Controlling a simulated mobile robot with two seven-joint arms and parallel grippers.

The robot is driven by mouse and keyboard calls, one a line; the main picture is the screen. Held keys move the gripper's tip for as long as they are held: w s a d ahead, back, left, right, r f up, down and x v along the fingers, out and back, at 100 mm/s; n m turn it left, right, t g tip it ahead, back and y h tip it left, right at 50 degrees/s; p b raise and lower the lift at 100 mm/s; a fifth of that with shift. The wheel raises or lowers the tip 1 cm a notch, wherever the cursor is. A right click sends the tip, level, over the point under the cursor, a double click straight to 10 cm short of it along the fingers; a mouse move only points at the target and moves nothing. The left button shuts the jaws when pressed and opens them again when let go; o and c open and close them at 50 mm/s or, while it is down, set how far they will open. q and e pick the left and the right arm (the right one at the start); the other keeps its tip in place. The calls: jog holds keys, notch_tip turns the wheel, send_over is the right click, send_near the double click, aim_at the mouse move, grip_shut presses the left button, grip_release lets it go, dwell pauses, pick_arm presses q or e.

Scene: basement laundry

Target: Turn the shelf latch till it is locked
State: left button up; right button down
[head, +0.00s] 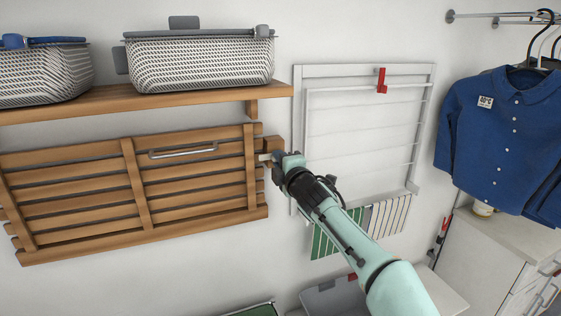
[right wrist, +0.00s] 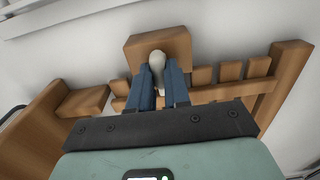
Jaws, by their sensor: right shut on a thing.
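The slatted wooden shelf (head: 130,185) is folded up flat against the wall under a fixed board. Its latch is a pale, rounded handle (right wrist: 156,60) on a small wooden block (right wrist: 176,42) beside the shelf's right end. In the head view the wooden block (head: 271,143) is partly hidden behind my right gripper (head: 276,158). In the right wrist view the blue fingers of my right gripper (right wrist: 160,90) are closed around the latch handle, one on each side. The handle's lower part is hidden between the fingers. My left gripper is out of view.
Above the shelf, a wooden board (head: 190,97) carries a grey-lidded basket (head: 200,62) and a blue-lidded basket (head: 40,75). A white wall drying rack (head: 365,140) with a red clip (head: 382,82) is right of the latch. A blue shirt (head: 500,145) hangs farther right.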

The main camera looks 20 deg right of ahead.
jog(key=shift+r, duration=0.15)
dwell(0.3)
jog(key=c, duration=1.1)
grip_release()
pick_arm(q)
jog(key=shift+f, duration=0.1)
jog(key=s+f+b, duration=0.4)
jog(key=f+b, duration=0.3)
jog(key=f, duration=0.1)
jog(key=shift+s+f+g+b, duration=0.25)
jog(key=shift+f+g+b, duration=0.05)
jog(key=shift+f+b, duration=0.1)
pick_arm(e)
jog(key=s, duration=1.3)
jog(key=shift+s+a, duration=0.15)
jog(key=shift+a, duration=0.25)
